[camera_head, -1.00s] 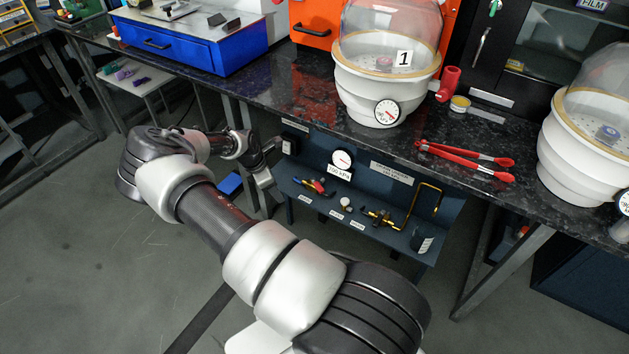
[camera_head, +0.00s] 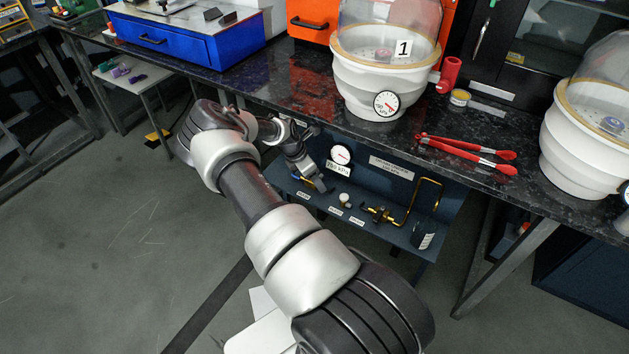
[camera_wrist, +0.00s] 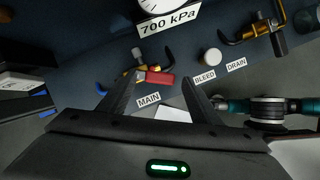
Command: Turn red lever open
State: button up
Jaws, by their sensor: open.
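The red lever (camera_wrist: 160,78) is in the wrist view on a brass valve (camera_wrist: 137,68) above the label MAIN (camera_wrist: 149,99). In the head view my gripper (camera_head: 314,184) is at the left part of the lower valve shelf and hides most of the valve and lever.
A gauge (camera_head: 340,155) marked 700 kPa is above the lever. A white bleed knob (camera_wrist: 212,57) and a brass drain valve (camera_wrist: 262,30) are to its right. The dark counter (camera_head: 300,85) overhangs the shelf (camera_head: 398,236); red-handled tongs (camera_head: 466,152) lie on it.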

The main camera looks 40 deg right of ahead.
jog(key=shift+f, duration=0.25)
jog(key=c, duration=1)
jog(key=shift+c, duration=0.2)
jog(key=shift+d+r, duration=0.1)
jog(key=shift+s+d+r+n+t+p, duration=0.1)
jog(key=shift+d+n+t+p, duration=0.15)
jog(key=shift+n+p, duration=0.35)
jog(key=shift+s+d+n+t+p, duration=0.1)
jog(key=shift+d+n+t+p, duration=0.15)
jog(key=shift+n+p, duration=0.35)
jog(key=shift+d+n+t+p, duration=0.35)
jog(key=shift+n+p, duration=0.15)
jog(key=shift+n, duration=0.35)
jog(key=shift+d+n+t+p, duration=0.25)
jog(key=shift+n+t+p, duration=0.15)
jog(key=shift+n, duration=0.45)
jog(key=o, duration=1)
jog(key=shift+o, duration=0.2)
jog(key=shift+f, duration=0.2)
